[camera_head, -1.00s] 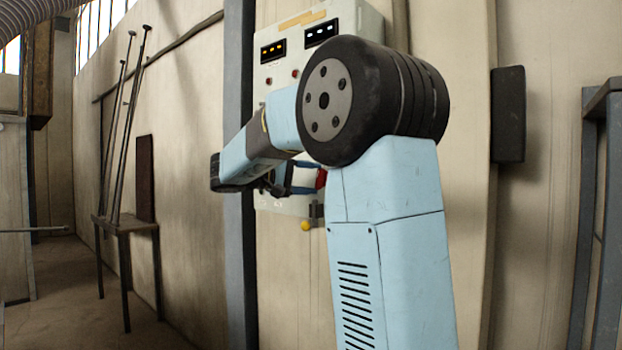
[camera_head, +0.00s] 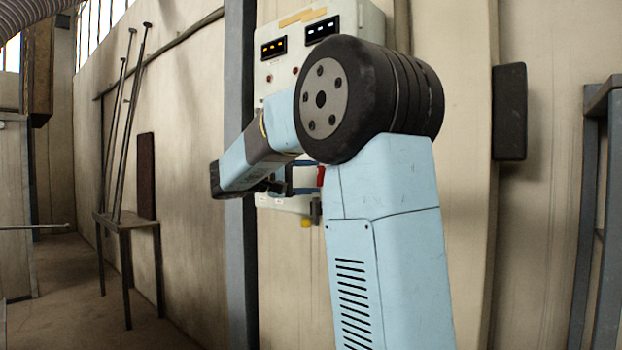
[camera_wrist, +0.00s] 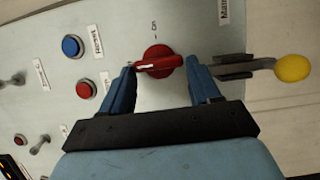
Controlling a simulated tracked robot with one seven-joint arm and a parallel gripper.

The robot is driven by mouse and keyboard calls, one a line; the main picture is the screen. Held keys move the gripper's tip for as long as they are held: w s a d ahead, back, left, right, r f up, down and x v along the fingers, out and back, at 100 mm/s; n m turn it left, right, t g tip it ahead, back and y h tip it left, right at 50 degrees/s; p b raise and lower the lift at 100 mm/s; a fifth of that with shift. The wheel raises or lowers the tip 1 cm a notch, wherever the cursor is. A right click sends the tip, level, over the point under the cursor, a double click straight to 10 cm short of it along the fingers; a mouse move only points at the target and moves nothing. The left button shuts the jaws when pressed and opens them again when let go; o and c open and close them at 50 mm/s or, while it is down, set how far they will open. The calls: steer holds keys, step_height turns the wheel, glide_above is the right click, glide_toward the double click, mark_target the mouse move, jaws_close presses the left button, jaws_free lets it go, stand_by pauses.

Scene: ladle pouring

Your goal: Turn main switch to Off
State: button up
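A red rotary switch (camera_wrist: 160,62) with a bar-shaped handle is on the grey panel in the wrist view. Its handle lies nearly level across the picture, with a pale mark on its left half. My gripper (camera_wrist: 160,67) is open, with one blue fingertip near each end of the handle. I cannot tell whether either fingertip touches it. A label starting "Main" (camera_wrist: 224,12) is cut off at the top edge. In the head view the red switch (camera_head: 320,176) shows small beside my blue fingers, partly hidden by my arm.
A lever with a yellow ball knob (camera_wrist: 292,68) stands close to the right finger. Blue (camera_wrist: 72,46) and red (camera_wrist: 86,89) push buttons are left of the gripper.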

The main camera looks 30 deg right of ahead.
steer(key=shift+o, duration=0.8)
steer(key=shift+w+a+f, duration=0.15)
steer(key=shift+o, duration=1.4)
steer(key=a, duration=1.3)
steer(key=shift+w+a, duration=0.25)
steer(key=shift+a, duration=0.1)
